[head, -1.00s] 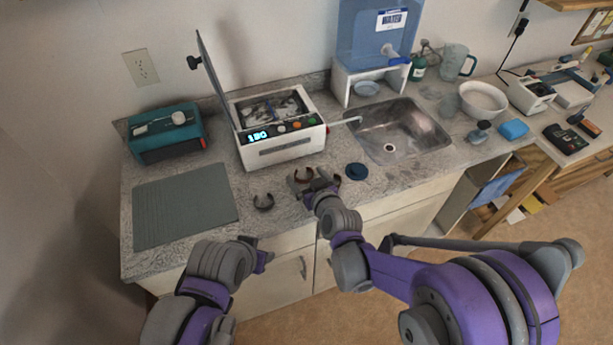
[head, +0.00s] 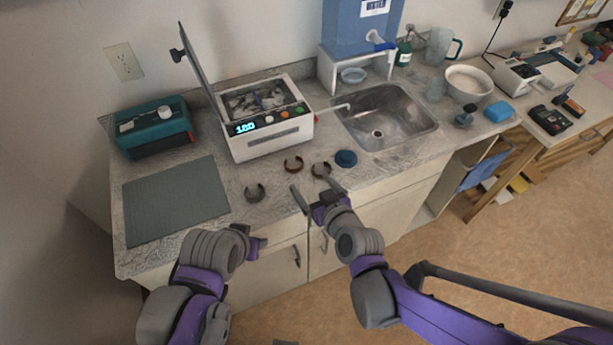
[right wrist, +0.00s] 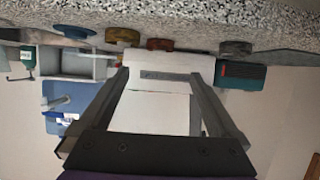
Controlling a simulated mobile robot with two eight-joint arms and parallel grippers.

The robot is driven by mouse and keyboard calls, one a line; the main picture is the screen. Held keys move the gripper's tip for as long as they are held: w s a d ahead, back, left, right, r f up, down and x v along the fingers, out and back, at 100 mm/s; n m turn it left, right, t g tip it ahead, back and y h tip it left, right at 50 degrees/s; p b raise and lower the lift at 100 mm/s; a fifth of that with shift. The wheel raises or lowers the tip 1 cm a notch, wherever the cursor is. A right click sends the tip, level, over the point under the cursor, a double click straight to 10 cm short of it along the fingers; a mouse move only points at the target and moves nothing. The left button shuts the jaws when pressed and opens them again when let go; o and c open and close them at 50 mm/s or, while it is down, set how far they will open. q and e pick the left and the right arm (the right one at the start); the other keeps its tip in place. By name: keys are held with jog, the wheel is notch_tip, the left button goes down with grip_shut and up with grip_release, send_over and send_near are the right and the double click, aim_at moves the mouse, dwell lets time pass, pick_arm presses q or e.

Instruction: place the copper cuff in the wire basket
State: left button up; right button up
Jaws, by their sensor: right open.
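Three open-ended cuffs lie on the counter in the head view. The reddish-brown middle one, which looks like the copper cuff (head: 293,164), also shows in the right wrist view (right wrist: 160,44). A brown cuff (head: 321,170) lies to its right and a greyer cuff (head: 255,193) to its left. The wire basket (head: 264,101) appears to be inside the open white cleaner, with metallic contents; its wires are hard to make out. My right gripper (head: 310,184) is open and empty by the counter's front edge, short of the cuffs. My left gripper (head: 258,246) is low in front of the cabinet, its jaws unclear.
The white cleaner (head: 268,147) has its lid (head: 198,72) raised on the left. A blue round object (head: 346,158) lies right of the cuffs, before the sink (head: 385,117). A grey mat (head: 175,199) and a teal box (head: 152,131) occupy the left. The mat is clear.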

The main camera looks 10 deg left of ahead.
jog(key=shift+s+d+r, duration=0.1)
jog(key=shift+s+d, duration=0.05)
jog(key=shift+s, duration=0.15)
jog(key=shift+d, duration=0.1)
